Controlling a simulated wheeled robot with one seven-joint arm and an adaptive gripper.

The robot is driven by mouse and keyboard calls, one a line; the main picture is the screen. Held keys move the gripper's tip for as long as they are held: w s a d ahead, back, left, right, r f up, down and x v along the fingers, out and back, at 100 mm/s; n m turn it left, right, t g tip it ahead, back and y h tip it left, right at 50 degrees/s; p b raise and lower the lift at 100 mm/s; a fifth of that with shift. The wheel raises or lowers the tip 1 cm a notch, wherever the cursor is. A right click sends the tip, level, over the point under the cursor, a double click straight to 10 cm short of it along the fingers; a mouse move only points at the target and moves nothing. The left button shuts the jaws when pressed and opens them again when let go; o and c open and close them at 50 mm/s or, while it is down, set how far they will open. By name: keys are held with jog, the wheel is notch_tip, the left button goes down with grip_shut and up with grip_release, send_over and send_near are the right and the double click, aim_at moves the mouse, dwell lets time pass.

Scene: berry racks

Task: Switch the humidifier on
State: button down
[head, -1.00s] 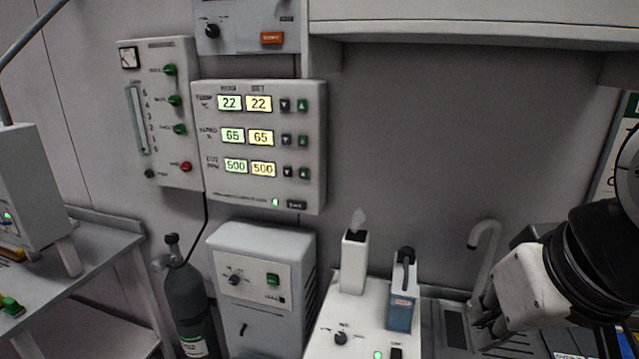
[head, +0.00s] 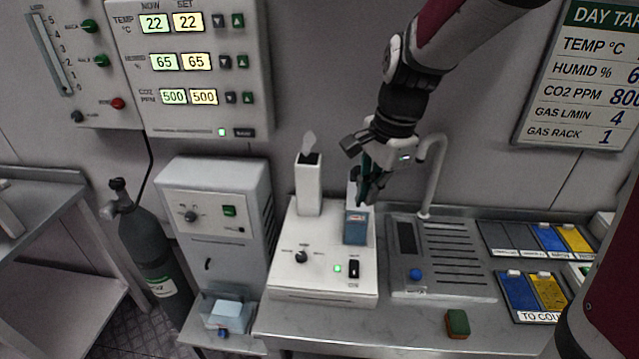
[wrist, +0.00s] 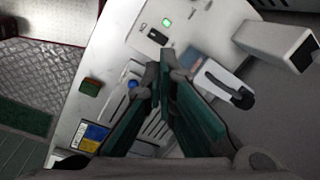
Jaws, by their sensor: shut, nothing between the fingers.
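The humidifier (head: 290,262) is a white box on the bench with a tall spout (head: 308,190), a blue tank (head: 356,228), a dial (head: 301,256), a lit green lamp (head: 337,268) and a black switch (head: 353,268). A pale wisp stands at the spout's mouth. In the wrist view the switch (wrist: 157,37) and green lamp (wrist: 166,22) lie beyond my fingertips. My gripper (head: 364,198) is shut and empty, in front of the upper part of the tank in the head view and partly hiding it. In the wrist view its fingertips (wrist: 163,76) are apart from the switch.
A grey drain tray (head: 450,275) with a curved tap (head: 432,165) is right of the humidifier. A sponge (head: 457,323) lies near the front edge. A grey cabinet (head: 215,215) stands left, below a wall panel (head: 190,70) with lit readouts. Blue and yellow cards lie far right.

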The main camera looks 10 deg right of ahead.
jog(key=w+d+f+m+g+h, duration=0.1)
jog(key=w+f+m, duration=0.5)
jog(key=f, duration=0.4)
jog(key=shift+w+d+m+g, duration=0.25)
jog(key=shift+m+g, duration=0.05)
jog(key=shift+f, duration=0.1)
send_near(356, 261)
jog(key=f, duration=0.5)
jog(key=shift+w+d+f, duration=0.1)
jog(key=shift+w, duration=0.2)
jog(key=shift+w+f, duration=0.1)
jog(key=shift+f, duration=0.8)
